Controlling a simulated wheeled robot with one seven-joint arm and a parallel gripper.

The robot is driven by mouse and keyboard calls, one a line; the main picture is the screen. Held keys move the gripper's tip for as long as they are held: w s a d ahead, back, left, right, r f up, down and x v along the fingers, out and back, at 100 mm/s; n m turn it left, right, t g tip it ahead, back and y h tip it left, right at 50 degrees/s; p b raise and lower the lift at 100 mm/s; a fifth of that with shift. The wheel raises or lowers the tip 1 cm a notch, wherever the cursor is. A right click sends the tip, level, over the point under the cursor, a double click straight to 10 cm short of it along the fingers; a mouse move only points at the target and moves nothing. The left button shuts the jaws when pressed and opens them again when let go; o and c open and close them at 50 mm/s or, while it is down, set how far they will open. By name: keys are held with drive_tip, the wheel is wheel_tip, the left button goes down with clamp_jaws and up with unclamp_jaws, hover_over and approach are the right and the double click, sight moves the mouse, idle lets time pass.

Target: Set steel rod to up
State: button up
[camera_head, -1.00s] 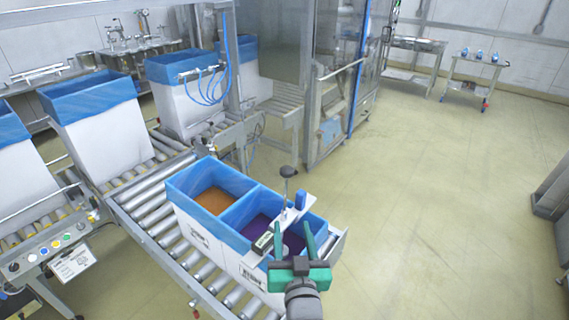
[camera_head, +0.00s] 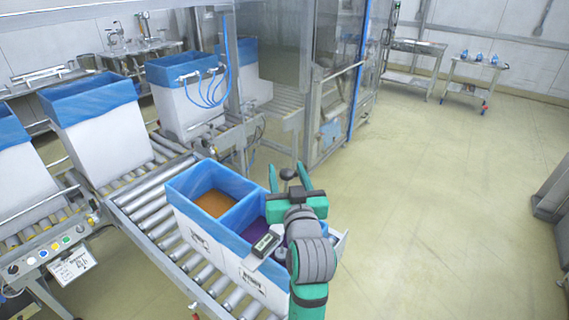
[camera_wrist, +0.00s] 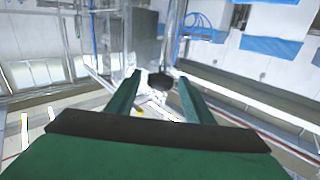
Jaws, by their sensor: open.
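The steel rod has a dark round knob (camera_head: 288,174) on top. Its shaft is hidden behind my gripper in the head view. My gripper (camera_head: 287,167) is open, with its two green fingers on either side of the knob as seen from the head. In the wrist view my gripper (camera_wrist: 159,78) is also open, and the dark knob (camera_wrist: 160,81) shows between the fingertips. I cannot tell whether a finger touches it. The rod's mount lies across the blue-lined twin box; a small display unit (camera_head: 265,243) sits at its left end.
The twin box (camera_head: 205,237) stands on a roller conveyor (camera_head: 160,222), with orange contents in one compartment and purple in the other. More blue-lined boxes (camera_head: 95,130) stand behind. A control panel (camera_head: 50,250) is at the left.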

drive_tip(key=shift+w+a, duration=0.2)
drive_tip(key=shift+w, duration=0.85)
drive_tip(key=shift+w+a, duration=0.15)
drive_tip(key=shift+w, duration=0.9)
